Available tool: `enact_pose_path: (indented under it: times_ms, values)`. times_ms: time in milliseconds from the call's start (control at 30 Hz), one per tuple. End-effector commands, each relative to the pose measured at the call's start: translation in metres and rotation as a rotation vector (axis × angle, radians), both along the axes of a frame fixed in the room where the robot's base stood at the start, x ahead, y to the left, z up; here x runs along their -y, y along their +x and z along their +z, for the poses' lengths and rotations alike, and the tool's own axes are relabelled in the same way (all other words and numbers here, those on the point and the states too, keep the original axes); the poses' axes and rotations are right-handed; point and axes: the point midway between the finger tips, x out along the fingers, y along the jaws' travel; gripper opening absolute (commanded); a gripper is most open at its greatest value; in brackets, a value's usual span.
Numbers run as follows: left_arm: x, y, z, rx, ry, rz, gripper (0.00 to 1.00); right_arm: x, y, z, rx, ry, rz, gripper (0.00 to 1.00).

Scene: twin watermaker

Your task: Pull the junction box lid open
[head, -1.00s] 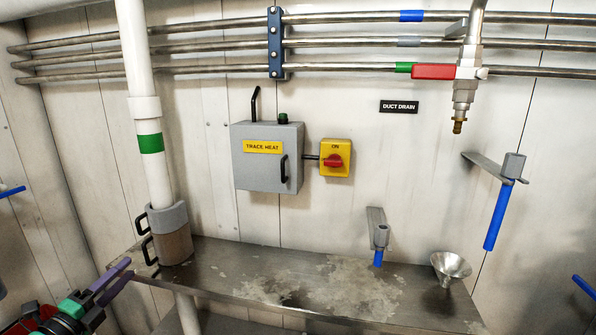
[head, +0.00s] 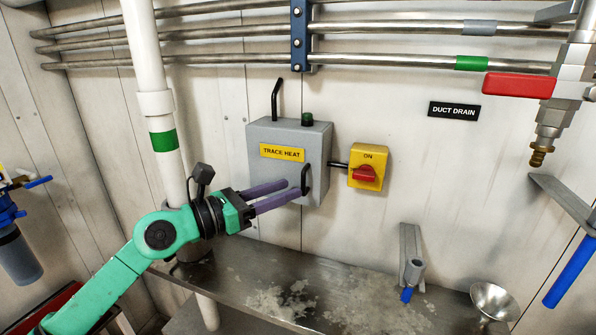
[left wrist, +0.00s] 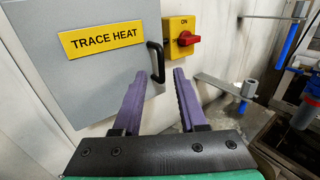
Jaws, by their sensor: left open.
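The grey junction box (head: 262,175) with a yellow TRACE HEAT label is fixed to the wall, its lid shut. Its black handle (head: 306,179) is on the lid's right side. The handle also shows in the left wrist view (left wrist: 155,62). My left gripper (head: 296,192) is open, with purple fingers reaching to the lid's lower right by the handle. In the left wrist view the fingers (left wrist: 159,80) point toward the handle, which appears just beyond the gap between them. I cannot tell whether they touch it. My right gripper is not in view.
A yellow switch with a red knob (head: 364,173) sits right of the box. The metal shelf (head: 330,305) below holds a funnel (head: 494,303). A white pipe (head: 146,60) stands at left. A red-handled valve (head: 519,85) hangs at upper right.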

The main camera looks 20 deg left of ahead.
Motion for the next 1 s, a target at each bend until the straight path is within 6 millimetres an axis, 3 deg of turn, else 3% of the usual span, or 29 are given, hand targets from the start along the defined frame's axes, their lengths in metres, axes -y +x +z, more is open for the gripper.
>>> enact_pose_path:
  times_ms: [33,133,500,600,633,1000]
  values:
    - [0.006,0.006,0.009,0.004,-0.002,-0.001,0.41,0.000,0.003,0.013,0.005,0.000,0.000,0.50]
    - [0.015,0.020,0.007,0.002,-0.005,0.000,0.41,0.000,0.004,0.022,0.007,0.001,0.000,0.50]
    - [0.024,0.030,-0.001,0.000,0.001,-0.002,0.41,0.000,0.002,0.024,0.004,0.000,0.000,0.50]
    - [0.024,0.030,-0.001,0.000,0.001,-0.002,0.03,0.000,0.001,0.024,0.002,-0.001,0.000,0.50]
    - [0.024,0.030,-0.001,-0.001,0.001,-0.002,0.00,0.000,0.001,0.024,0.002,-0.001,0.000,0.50]
    - [0.024,0.030,-0.001,-0.001,0.001,-0.002,0.00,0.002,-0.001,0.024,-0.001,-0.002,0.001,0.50]
